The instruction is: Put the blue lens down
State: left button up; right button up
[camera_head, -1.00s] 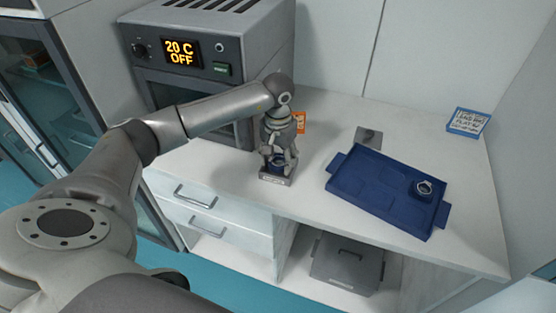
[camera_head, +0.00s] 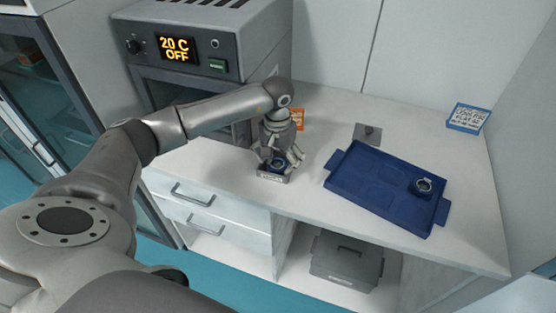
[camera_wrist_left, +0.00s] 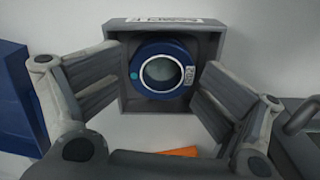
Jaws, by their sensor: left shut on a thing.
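The blue lens (camera_wrist_left: 163,72), a dark blue ring with round glass, sits within the walls of a small grey square holder (camera_wrist_left: 122,45) on the counter. The lens also shows in the head view (camera_head: 278,163), partly hidden by my fingers, with the holder (camera_head: 273,178) around its base. My left gripper (camera_head: 279,157) points down over the holder and is shut on the lens. In the wrist view its fingers (camera_wrist_left: 162,95) are on either side of the lens, and firm contact is hard to see. My right gripper is out of view.
A blue tray (camera_head: 343,186) lies to the right, with another blue-ringed lens (camera_head: 424,186) at its right end. A grey oven (camera_head: 190,60) showing "20 C OFF" stands behind my arm. An orange tag (camera_head: 298,116) and a grey plate (camera_head: 368,134) are behind. Counter between holder and tray is clear.

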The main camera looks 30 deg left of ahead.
aim_at(277, 163)
pick_arm(q)
jog(key=shift+s+a+r+p, duration=0.15)
jog(key=shift+r+p, duration=0.25)
jog(key=shift+p, duration=0.2)
notch_tip(277, 163, up, 12)
jog(key=b, duration=0.3)
jog(key=shift+r, duration=0.2)
